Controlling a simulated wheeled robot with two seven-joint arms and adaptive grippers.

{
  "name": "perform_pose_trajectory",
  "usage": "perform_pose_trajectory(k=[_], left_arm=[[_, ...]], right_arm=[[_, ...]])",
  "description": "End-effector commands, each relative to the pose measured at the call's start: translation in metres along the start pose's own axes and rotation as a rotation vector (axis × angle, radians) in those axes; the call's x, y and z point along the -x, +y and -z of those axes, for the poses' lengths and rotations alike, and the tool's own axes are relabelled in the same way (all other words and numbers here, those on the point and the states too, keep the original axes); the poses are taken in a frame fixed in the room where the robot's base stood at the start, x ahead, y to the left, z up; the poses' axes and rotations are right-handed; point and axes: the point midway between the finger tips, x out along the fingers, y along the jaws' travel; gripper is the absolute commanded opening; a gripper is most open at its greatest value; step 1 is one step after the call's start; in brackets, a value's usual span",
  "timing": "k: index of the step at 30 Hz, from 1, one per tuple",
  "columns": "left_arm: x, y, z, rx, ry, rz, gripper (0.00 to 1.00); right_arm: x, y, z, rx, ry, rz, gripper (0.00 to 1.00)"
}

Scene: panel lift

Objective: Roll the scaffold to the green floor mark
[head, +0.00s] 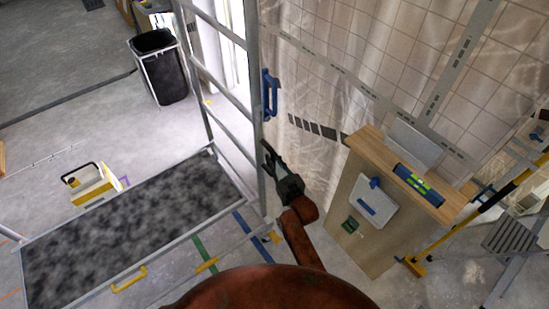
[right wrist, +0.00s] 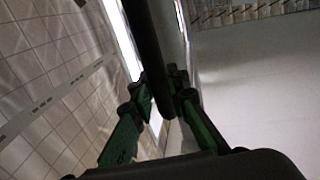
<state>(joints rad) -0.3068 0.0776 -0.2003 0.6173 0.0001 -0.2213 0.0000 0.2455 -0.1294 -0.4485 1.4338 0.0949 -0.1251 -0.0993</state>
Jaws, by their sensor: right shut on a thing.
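The scaffold has a grey metal frame with a ladder-like end (head: 229,90) and a dark speckled platform (head: 130,225). A blue handle (head: 270,95) sits on its near upright, and a yellow handle (head: 128,280) on the platform's front edge. My right gripper (head: 270,160) is at that upright, below the blue handle, and shut on it. In the right wrist view the fingers (right wrist: 160,88) close around a dark bar (right wrist: 148,50). A green strip (head: 203,254) lies on the floor just beside the platform's front edge, partly hidden by the scaffold. My left gripper is out of view.
A wooden cabinet (head: 365,225) with a blue level (head: 419,185) on top stands to the right, before a tiled wall under clear sheeting. A black bin (head: 160,75) stands behind the scaffold. A blue floor strip (head: 248,230) lies near the green one. Open floor is at left.

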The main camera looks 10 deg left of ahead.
Motion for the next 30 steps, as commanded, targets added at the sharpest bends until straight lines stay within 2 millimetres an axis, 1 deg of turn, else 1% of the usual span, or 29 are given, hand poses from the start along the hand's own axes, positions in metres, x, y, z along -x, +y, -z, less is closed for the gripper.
perform_pose_trajectory(k=[2, 3, 7, 10, 15, 16, 18, 20, 23, 26, 30], left_arm=[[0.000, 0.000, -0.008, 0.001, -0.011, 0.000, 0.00], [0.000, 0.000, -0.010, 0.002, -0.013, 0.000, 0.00], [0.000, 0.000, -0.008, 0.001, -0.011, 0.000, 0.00], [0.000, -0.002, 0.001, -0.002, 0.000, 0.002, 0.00], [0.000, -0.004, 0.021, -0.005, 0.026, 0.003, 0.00], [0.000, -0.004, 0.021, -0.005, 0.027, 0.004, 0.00], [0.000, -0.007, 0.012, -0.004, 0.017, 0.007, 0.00], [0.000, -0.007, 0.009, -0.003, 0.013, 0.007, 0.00], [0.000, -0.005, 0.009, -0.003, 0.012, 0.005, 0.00], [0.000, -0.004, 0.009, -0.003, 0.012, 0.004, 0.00], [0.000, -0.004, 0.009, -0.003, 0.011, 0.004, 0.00]], right_arm=[[0.000, 0.004, -0.001, 0.002, -0.003, -0.005, 0.00], [0.000, 0.005, -0.001, 0.002, -0.003, -0.005, 0.17], [0.000, 0.005, 0.000, 0.002, -0.002, -0.006, 0.26], [0.000, 0.004, 0.000, 0.002, -0.001, -0.005, 0.33], [0.000, 0.003, 0.001, 0.002, 0.000, -0.003, 0.33], [0.000, 0.003, 0.001, 0.002, 0.000, -0.003, 0.33], [0.000, 0.003, 0.001, 0.001, 0.000, -0.003, 0.33], [0.003, 0.003, 0.000, 0.001, 0.000, -0.003, 0.33], [0.014, 0.003, 0.000, 0.001, 0.000, -0.003, 0.33], [0.032, 0.004, -0.001, 0.001, -0.001, -0.004, 0.33], [0.063, 0.004, -0.001, 0.002, -0.002, -0.004, 0.33]])
